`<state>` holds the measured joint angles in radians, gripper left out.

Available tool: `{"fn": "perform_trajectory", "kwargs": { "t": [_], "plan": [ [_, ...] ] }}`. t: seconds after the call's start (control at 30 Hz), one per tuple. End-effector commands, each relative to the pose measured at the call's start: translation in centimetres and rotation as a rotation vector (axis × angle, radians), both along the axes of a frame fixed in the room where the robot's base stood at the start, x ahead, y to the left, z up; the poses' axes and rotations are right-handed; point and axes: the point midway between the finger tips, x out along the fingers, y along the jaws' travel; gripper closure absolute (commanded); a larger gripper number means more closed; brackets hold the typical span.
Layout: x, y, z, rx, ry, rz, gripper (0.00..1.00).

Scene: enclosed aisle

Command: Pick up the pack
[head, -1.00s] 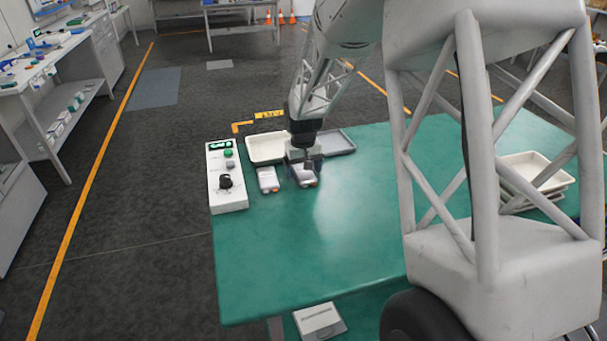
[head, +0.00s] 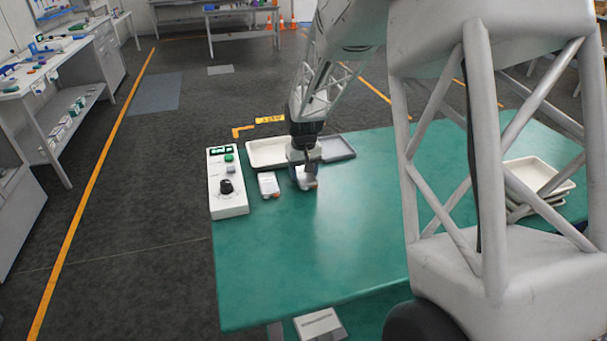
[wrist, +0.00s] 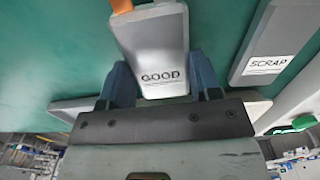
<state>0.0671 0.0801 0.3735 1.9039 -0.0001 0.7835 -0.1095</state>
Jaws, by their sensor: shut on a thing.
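My gripper (head: 305,172) is shut on a grey pack (head: 308,183) near the back left of the green table. In the wrist view this pack (wrist: 155,45) has a pale face lettered GOOD and an orange end, and it sits between the two dark fingers (wrist: 163,85). I cannot tell whether it touches the table or is just above it. A second pack (head: 268,183) lies apart to its left on the table. In the wrist view this second pack (wrist: 268,45) shows at the right, with a white label reading SCRAP.
A white control box (head: 227,185) with a green button and black knob stands at the table's left edge. A white tray (head: 266,166) and a grey tray (head: 340,156) lie behind the packs. Stacked trays (head: 540,175) are at the right. The table's middle is clear.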

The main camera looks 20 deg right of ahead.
Motion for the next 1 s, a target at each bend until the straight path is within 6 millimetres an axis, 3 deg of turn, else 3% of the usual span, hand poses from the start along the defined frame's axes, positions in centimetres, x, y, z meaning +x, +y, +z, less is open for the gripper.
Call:
{"fn": "perform_trajectory", "kwargs": {
  "t": [0.2,1.0],
  "plan": [
    [0.1,0.0,2.8,0.0,-0.003,0.0,0.68],
    [-11.9,0.8,3.6,0.0,0.001,0.0,0.68]
  ]
}}
